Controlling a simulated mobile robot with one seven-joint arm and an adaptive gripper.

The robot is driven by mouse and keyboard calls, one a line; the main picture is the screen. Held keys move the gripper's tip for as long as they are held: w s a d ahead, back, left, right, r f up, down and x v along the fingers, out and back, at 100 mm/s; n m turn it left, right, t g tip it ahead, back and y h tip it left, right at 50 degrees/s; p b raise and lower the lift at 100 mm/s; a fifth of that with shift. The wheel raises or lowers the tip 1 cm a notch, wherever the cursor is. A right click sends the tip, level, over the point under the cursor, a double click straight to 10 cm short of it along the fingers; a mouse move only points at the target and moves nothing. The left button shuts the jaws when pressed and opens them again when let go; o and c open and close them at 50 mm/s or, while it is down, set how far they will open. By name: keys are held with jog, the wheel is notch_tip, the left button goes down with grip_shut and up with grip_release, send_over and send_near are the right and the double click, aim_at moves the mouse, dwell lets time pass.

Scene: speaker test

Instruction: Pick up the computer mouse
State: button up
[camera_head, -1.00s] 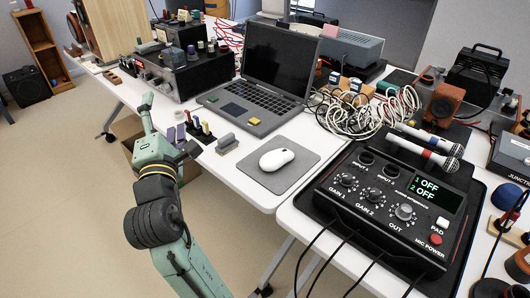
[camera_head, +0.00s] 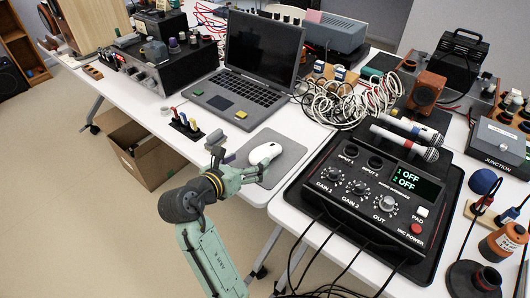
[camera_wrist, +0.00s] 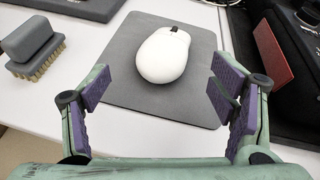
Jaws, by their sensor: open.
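The white computer mouse (camera_head: 266,153) lies on a grey mouse pad (camera_head: 292,147) near the front edge of the white table. In the wrist view the mouse (camera_wrist: 163,55) sits on the pad (camera_wrist: 124,82), ahead of and between my fingers, apart from them. My gripper (camera_wrist: 156,91) is open and empty, with purple finger pads on both sides. In the head view my gripper (camera_head: 238,167) is at the table's front edge, just left of and nearer than the mouse, partly hidden by my own wrist.
A brush with a grey handle (camera_wrist: 30,39) lies left of the pad. A black audio mixer (camera_head: 375,190) stands to the right. An open laptop (camera_head: 252,75) stands behind. Tangled white cables (camera_head: 340,103) lie behind the pad. A cardboard box (camera_head: 140,160) is on the floor.

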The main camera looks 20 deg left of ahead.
aim_at(256, 159)
jog(key=p+x, duration=0.1)
jog(key=x, duration=0.4)
jog(key=shift+d+f, duration=0.2)
jog(key=shift+c, duration=0.2)
jog(key=c, duration=1.2)
